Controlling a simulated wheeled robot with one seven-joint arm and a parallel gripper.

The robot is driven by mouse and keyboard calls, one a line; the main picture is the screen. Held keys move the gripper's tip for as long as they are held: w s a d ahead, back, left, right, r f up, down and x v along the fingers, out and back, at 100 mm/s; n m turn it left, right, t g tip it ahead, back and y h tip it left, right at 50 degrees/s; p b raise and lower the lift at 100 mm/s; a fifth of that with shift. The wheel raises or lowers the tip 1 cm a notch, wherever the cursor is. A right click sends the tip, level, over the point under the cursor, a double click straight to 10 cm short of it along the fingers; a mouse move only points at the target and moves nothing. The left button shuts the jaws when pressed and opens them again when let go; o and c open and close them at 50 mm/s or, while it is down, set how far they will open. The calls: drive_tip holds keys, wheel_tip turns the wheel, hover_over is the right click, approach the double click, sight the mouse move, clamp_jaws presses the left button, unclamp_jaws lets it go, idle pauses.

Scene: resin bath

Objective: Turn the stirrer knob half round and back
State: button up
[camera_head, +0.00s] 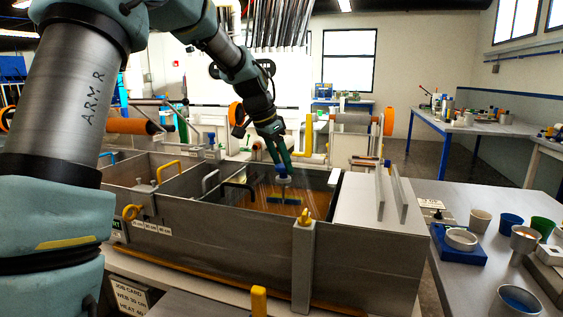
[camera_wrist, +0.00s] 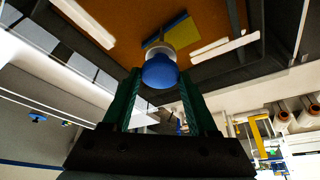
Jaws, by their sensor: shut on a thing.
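The stirrer knob (camera_wrist: 160,72) is a blue rounded cap on a pale collar, seen between my fingertips in the wrist view. In the head view the stirrer (camera_head: 284,190) has a pale shaft and a blue-and-yellow paddle over the amber resin bath (camera_head: 262,192). My gripper (camera_head: 282,168) reaches down from above with green fingers and is shut on the knob. In the wrist view my gripper (camera_wrist: 160,85) has one finger on each side of the knob. The fingers hide part of the knob in the head view.
The grey metal tank (camera_head: 230,233) has several compartments, black and yellow handles, and a post with a yellow knob (camera_head: 305,217) at the front. A bench at right holds cups and a blue scale (camera_head: 459,245). Orange-ended rollers (camera_head: 388,122) stand behind the tank.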

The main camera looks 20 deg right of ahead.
drive_tip(key=o, duration=1.4)
drive_tip(key=b+v, duration=0.2)
drive_tip(key=v, duration=0.8)
drive_tip(key=shift+a+r, duration=0.2)
drive_tip(key=shift+r, duration=0.2)
drive_tip(key=shift+s, duration=0.1)
